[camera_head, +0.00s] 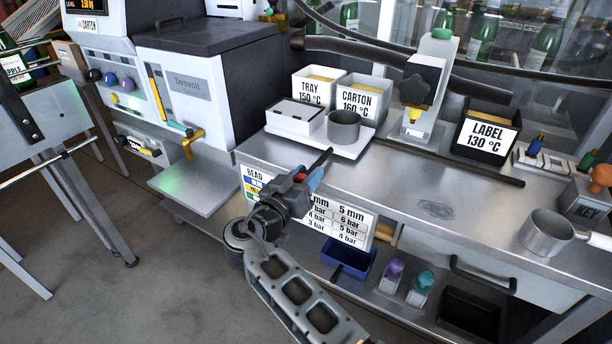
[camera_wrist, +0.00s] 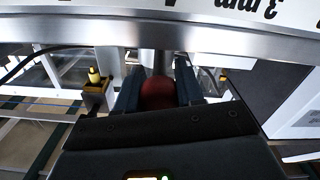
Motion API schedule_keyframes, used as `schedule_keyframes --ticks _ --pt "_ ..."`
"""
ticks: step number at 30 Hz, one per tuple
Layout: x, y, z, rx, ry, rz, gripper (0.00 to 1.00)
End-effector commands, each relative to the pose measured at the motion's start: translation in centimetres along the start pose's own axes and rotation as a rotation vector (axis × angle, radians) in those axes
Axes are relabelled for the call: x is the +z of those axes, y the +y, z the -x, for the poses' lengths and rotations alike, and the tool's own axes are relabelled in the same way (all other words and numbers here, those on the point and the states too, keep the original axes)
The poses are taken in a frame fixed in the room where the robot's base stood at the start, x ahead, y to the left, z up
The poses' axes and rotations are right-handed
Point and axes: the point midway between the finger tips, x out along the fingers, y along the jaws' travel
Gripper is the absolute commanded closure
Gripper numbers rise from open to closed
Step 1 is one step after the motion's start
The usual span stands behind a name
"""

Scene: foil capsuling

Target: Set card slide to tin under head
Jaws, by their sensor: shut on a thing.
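A white card (camera_head: 340,219) with black print hangs on the bench's front. It shows "BEAD" at its left and columns of mm and bar values. My gripper (camera_head: 315,174) is in front of the card's upper part and covers some of its print. In the wrist view my gripper (camera_wrist: 158,95) is shut on a dark red rounded piece (camera_wrist: 158,94). I cannot tell whether this piece is the card's slide. A dispensing head (camera_head: 415,90) with a black star knob and yellow nozzle stands on the bench. I cannot read any tin under it.
White tins marked TRAY 150 °C (camera_head: 317,89) and CARTON 160 °C (camera_head: 362,100) and a black LABEL 130 °C tin (camera_head: 486,132) stand on the bench. A grey cup (camera_head: 343,127) is on the white scale plate. A blue bin (camera_head: 348,261) sits below the card.

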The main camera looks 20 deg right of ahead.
Motion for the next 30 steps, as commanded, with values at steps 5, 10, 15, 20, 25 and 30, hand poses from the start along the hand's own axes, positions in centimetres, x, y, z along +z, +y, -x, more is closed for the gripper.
schedule_keyframes --ticks 5,10,15,20,25,30 --pt "0.4 1.1 0.1 0.0 -0.001 0.0 1.0" --pt "1.3 4.0 0.1 0.001 -0.002 0.0 1.0" --pt "2.3 7.6 0.1 0.001 -0.002 0.0 1.0" --pt "3.1 10.8 0.1 0.001 -0.001 0.0 1.0" --pt "3.8 13.4 0.1 0.0 0.0 0.001 1.0" --pt "4.1 14.8 0.1 -0.001 0.0 0.001 1.0"
